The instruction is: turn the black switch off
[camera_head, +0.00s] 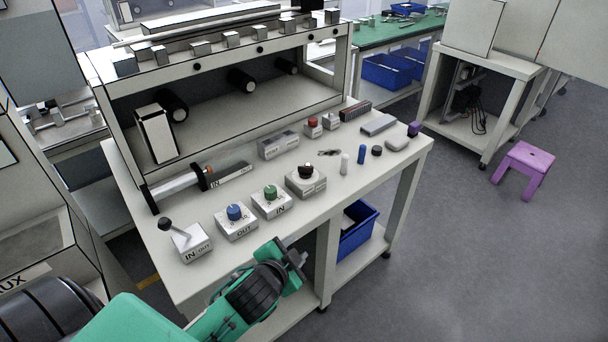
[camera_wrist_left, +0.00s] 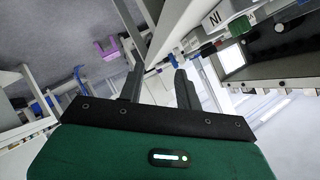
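A black knob switch (camera_head: 306,170) sits on a light grey box (camera_head: 306,187) on the workbench, right of the green and blue knob boxes. Its setting is too small to read. My left gripper (camera_head: 298,262) is in front of the bench's front edge, below and apart from the black switch. In the left wrist view its two fingers (camera_wrist_left: 158,72) stand apart with nothing between them, so it is open. I cannot make out the black switch surely in the left wrist view. My right gripper is in neither view.
A green knob box (camera_head: 271,205), a blue knob box (camera_head: 236,225) and a black-balled lever box (camera_head: 190,246) line the bench front. Small blue and white cylinders (camera_head: 361,153) stand right of the black switch. A blue bin (camera_head: 357,235) is under the bench.

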